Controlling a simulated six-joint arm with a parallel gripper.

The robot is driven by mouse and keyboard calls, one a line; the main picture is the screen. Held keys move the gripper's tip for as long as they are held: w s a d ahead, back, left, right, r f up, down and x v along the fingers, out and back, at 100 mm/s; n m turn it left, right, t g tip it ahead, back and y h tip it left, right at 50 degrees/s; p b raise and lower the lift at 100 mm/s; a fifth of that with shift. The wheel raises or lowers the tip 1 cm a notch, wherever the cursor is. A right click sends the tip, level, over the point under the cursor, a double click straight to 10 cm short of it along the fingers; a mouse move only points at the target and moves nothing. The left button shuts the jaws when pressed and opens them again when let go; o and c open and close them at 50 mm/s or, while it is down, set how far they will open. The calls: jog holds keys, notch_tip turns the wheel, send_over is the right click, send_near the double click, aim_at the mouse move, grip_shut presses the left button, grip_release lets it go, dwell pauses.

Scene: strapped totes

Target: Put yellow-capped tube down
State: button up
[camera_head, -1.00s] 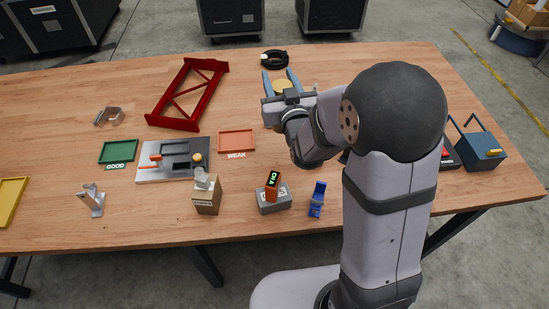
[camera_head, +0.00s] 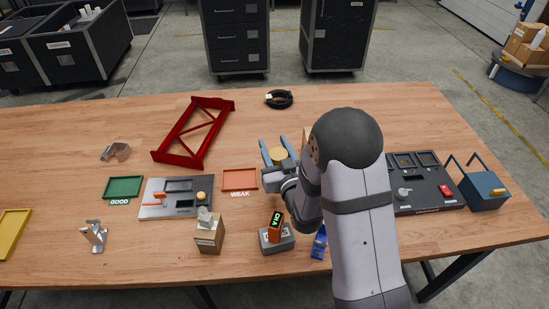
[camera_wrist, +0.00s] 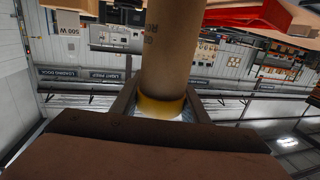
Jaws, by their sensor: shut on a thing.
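A red frame (camera_head: 203,125) lies left of the gripper on the wooden table (camera_head: 350,107). An orange WEAK tray (camera_head: 240,180), green GOOD tray (camera_head: 124,187) and grey fixture (camera_head: 150,207) stand nearer. A black cable coil (camera_head: 280,98) lies behind. Bare wood lies between gripper and coil.

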jog(key=shift+f, duration=0.4)
jog(key=shift+f+p, duration=0.4)
jog(key=shift+f, duration=1.5)
jog(key=shift+f, duration=0.15)
jog(key=o, duration=1.4)
jog(key=shift+o, duration=0.2)
